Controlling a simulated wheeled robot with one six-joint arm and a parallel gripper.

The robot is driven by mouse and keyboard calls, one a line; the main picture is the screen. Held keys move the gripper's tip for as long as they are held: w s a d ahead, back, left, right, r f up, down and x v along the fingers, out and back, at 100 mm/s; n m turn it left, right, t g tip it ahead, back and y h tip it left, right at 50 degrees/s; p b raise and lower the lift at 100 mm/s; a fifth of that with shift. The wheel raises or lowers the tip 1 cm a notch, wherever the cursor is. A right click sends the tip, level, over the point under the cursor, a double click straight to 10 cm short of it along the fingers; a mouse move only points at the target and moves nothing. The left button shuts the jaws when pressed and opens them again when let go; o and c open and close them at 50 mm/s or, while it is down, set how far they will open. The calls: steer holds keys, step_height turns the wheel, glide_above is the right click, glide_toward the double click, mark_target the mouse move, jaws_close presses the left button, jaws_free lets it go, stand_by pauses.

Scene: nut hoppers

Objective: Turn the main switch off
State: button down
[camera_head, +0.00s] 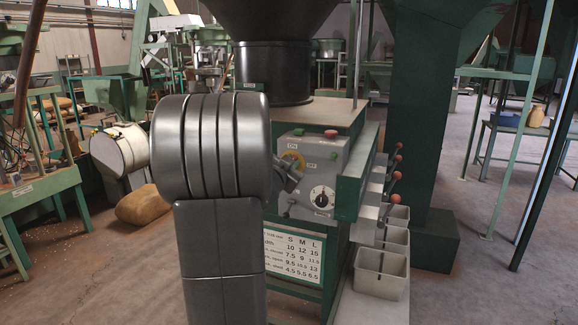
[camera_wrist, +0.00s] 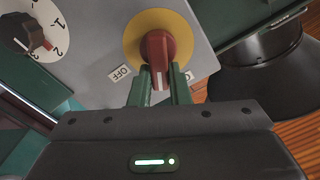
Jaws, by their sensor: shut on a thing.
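The main switch is a red handle (camera_wrist: 157,50) on a yellow disc (camera_wrist: 143,22), set in a grey control panel (camera_wrist: 95,40). In the wrist view its white-marked end points down the picture, between the OFF label (camera_wrist: 121,72) at left and a mostly hidden label (camera_wrist: 189,75) at right. My gripper (camera_wrist: 161,82) is shut on the handle, one green finger on each side. In the head view the yellow disc (camera_head: 291,157) shows partly, with my gripper (camera_head: 290,176) in front of it.
A black rotary dial (camera_head: 322,197) sits below right of the switch. Green and red buttons (camera_head: 331,133) are on the panel's top. Levers with red knobs (camera_head: 394,198) and grey bins (camera_head: 382,272) stand at right. A hopper (camera_head: 275,70) rises behind. Open floor lies at right.

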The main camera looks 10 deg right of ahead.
steer(key=m+b, duration=0.2)
steer(key=m, duration=0.2)
steer(key=f+m+b, duration=0.1)
steer(key=m+b, duration=0.1)
steer(key=m, duration=0.2)
steer(key=d+f+m+b, duration=0.1)
steer(key=m+b, duration=0.1)
steer(key=m, duration=0.2)
steer(key=shift+s, duration=0.3)
stand_by(0.3)
steer(key=c, duration=1.4)
jaws_free()
steer(key=shift+o, duration=0.2)
steer(key=v, duration=1.4)
steer(key=shift+p, duration=0.3)
steer(key=shift+w, duration=0.1)
